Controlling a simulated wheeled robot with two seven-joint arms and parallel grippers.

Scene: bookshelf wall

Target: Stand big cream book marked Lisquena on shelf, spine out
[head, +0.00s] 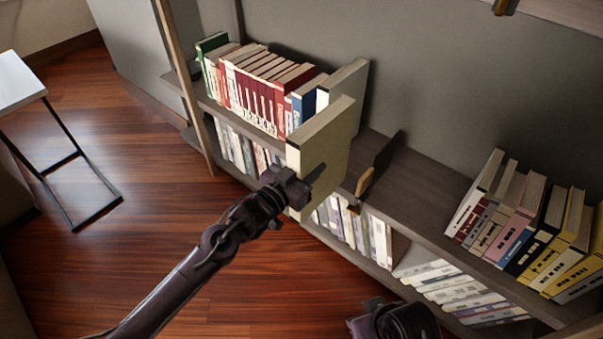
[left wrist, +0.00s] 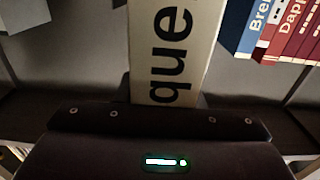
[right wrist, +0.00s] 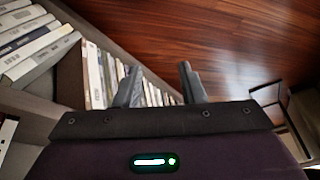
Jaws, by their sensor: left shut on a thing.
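The big cream book (head: 326,145) is upright in my left gripper (head: 306,180), at the front of the upper shelf board (head: 405,190). In the left wrist view its cream spine (left wrist: 175,50) faces the camera, with the black letters "que" readable. The left gripper is shut on the book near its lower part. I cannot tell if the book's bottom touches the shelf. My right gripper (right wrist: 158,88) is open and empty in the right wrist view. Its body also shows at the bottom of the head view.
A row of mostly red books (head: 258,95) ends in a pale, tall book (head: 352,85) just behind the held one. A dark and wooden bookend (head: 372,172) stands to the right. Bare shelf lies beyond it, then leaning books (head: 520,225). More books fill the lower shelf.

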